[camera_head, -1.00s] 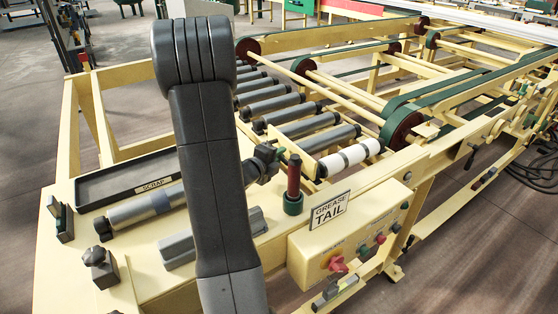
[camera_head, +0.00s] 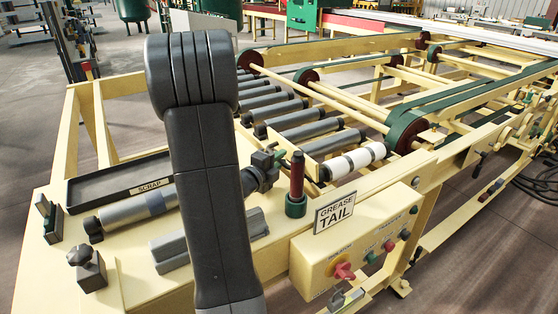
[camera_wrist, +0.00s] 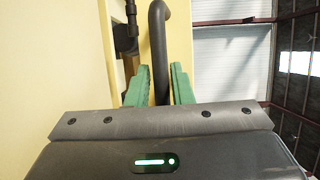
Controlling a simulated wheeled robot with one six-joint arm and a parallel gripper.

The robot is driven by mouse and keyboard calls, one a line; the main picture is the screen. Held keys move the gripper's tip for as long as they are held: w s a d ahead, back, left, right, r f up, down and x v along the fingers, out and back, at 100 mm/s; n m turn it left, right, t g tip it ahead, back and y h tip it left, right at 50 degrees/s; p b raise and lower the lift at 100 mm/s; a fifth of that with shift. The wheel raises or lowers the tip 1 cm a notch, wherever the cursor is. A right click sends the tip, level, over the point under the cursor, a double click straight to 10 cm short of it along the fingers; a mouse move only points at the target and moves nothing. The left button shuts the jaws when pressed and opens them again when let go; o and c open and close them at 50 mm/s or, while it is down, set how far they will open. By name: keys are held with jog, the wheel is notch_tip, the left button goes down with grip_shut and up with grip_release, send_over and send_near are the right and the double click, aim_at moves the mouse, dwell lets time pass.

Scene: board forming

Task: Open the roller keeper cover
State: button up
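In the wrist view the two green fingers of my gripper (camera_wrist: 160,84) stand a little apart. A dark rod with a bent top (camera_wrist: 158,45) shows between them, with thin pale gaps beside it. I cannot tell whether the fingers touch it or how deep it sits. A yellow panel (camera_wrist: 70,60) lies to the left of it, with a dark bracket (camera_wrist: 124,38). I cannot tell for certain which part is the roller keeper cover. In the head view my arm blocks part of the scene and I cannot make out the gripper.
Grey rollers (camera_head: 290,116) and a white-banded roller (camera_head: 354,161) sit in the yellow frame. A scrap tray (camera_head: 105,180), a grey cylindrical tool (camera_head: 138,208), a red post in a green base (camera_head: 296,180) and a control box (camera_head: 340,262) with knobs are near my arm.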

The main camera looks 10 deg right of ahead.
jog(key=shift+o, duration=1)
